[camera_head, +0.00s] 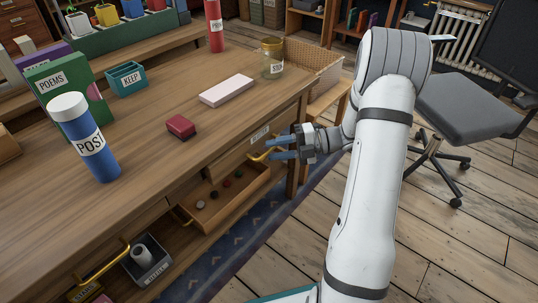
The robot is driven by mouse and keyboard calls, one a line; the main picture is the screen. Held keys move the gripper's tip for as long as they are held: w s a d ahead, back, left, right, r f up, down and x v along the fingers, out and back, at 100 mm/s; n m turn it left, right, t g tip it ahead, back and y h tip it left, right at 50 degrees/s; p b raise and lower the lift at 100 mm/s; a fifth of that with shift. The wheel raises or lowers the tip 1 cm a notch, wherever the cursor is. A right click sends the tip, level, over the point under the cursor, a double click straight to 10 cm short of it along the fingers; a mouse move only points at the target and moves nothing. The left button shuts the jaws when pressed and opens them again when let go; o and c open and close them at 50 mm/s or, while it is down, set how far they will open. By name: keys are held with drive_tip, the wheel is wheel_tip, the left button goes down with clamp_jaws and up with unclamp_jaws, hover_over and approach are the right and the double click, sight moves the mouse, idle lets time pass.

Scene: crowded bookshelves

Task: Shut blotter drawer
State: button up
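Two desk drawers stand open, and I cannot tell which is the blotter drawer because their labels are unreadable at this size. One is a wooden drawer (236,208) below the desk's right part, pulled out, with several small round things in it. The other, at the lower left, has a brass handle (103,265) and lies partly out of frame. My gripper (272,148) is open, its two blue fingers apart and pointing left, close to a brass handle (258,156) under the desktop edge. I cannot tell if they touch the handle. Nothing shows held.
The desktop (160,185) carries a blue bottle (88,148), a red box (181,127), a pink-white block (227,90) and a glass jar (272,62). A grey box (147,265) sits at the lower left drawer. An office chair (470,105) stands right. Floor between is clear.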

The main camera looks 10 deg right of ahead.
drive_tip(key=shift+b+x, duration=0.3)
drive_tip(key=shift+x, duration=0.85)
clamp_jaws()
